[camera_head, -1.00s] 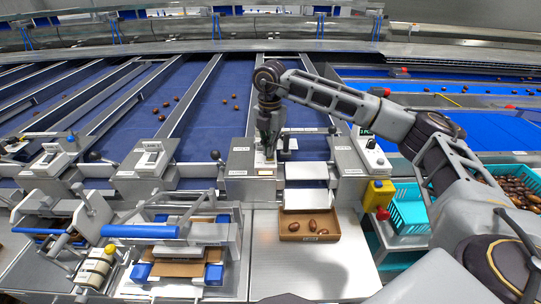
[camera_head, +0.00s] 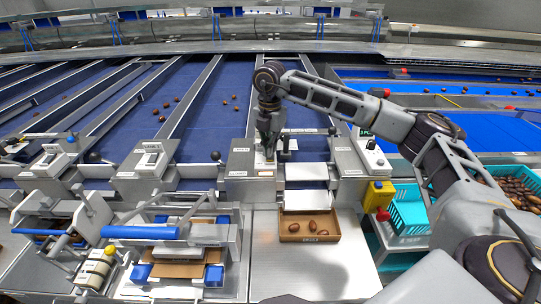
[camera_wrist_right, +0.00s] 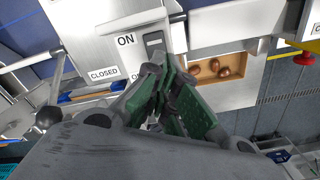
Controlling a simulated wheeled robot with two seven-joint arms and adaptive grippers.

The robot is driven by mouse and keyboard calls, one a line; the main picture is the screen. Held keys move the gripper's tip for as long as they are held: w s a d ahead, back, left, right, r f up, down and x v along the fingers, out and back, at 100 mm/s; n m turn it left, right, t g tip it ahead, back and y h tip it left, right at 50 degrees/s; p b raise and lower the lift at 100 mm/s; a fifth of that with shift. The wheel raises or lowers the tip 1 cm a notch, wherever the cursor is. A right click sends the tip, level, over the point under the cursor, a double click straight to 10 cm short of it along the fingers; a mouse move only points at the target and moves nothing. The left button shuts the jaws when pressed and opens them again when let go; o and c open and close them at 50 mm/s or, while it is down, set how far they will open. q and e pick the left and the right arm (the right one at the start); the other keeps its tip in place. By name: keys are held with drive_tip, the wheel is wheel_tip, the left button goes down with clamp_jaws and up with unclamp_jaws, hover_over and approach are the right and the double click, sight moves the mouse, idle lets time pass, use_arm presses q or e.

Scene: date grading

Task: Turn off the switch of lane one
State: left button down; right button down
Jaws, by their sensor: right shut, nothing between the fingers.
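My right gripper (camera_head: 268,157) is shut and empty, pointing down at the top of the grey switch box (camera_head: 240,165) at the front end of a blue lane. In the right wrist view its green-padded fingers (camera_wrist_right: 160,62) meet right beside the rocker switch (camera_wrist_right: 154,40), next to an "ON" label. The fingertips appear to be at or touching the switch's lower end; exact contact is hard to tell, and a label below is partly hidden. In the head view the gripper covers most of the switch. My left gripper is out of view.
A similar switch box (camera_head: 150,158) stands to the left. Ball-ended levers flank the gripper. A cardboard tray (camera_head: 310,236) with a few dates lies in front. A yellow box with a red button (camera_head: 381,195) and a teal crate (camera_head: 408,215) are at right.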

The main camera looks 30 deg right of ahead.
drive_tip(key=shift+s+f+b, duration=0.1)
drive_tip(key=shift+f+b, duration=0.7)
drive_tip(key=shift+f, duration=0.5)
idle(1.9)
drive_tip(key=shift+r+p, duration=2)
drive_tip(key=shift+r, duration=1.55)
